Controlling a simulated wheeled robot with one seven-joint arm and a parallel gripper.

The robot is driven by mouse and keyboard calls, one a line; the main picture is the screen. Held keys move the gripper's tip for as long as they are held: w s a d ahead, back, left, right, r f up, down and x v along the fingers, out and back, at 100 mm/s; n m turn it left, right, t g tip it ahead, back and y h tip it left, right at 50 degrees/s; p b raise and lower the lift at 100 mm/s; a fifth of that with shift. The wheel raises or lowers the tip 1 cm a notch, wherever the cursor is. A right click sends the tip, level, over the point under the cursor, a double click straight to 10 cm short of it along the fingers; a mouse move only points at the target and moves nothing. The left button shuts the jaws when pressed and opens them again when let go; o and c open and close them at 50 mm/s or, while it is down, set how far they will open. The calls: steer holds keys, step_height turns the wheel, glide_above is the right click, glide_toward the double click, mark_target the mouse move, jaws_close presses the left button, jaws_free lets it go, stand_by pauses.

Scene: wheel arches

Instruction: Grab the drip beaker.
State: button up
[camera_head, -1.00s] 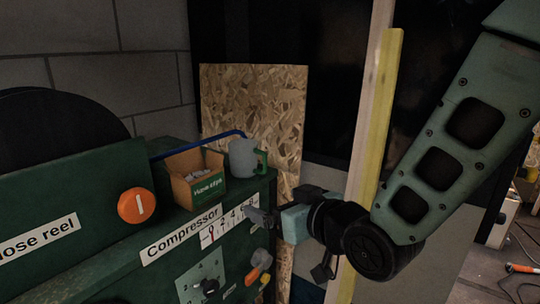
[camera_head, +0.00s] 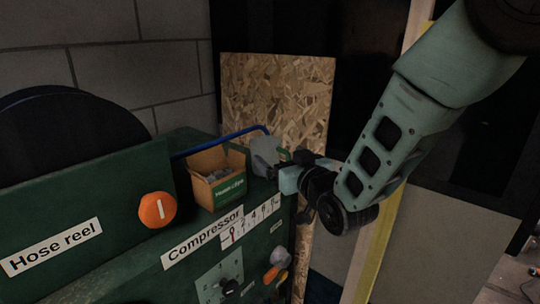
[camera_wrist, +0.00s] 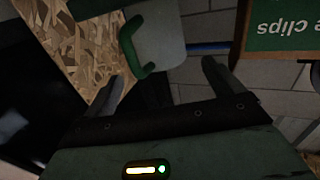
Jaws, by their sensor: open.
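The drip beaker (camera_head: 265,152) is a pale grey vessel with a green handle. It stands on the green compressor cabinet (camera_head: 150,250), at the right end of its top, just right of the hose clips box. My gripper (camera_head: 282,160) is beside the beaker's right side in the head view and hides part of it, including most of the handle. In the wrist view the beaker (camera_wrist: 160,38) with its green handle shows ahead of the open, empty fingers (camera_wrist: 163,82). The beaker is beyond the fingertips there. Whether the gripper touches it cannot be told.
The open cardboard box of hose clips (camera_head: 217,180) stands close left of the beaker. A blue hose (camera_head: 215,142) runs behind both. An orange knob (camera_head: 157,209) is at the left. A chipboard sheet (camera_head: 290,95) stands behind, and a yellow-edged post (camera_head: 378,245) is right.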

mark_target(272, 150)
steer(key=p+x, duration=0.2)
steer(key=x, duration=0.2)
steer(key=shift+w+a+r, duration=0.1)
steer(key=shift+w+a, duration=0.1)
steer(key=shift+a, duration=0.05)
steer(key=shift+w+a, duration=0.25)
steer(key=shift+w, duration=0.2)
steer(key=c, duration=1.1)
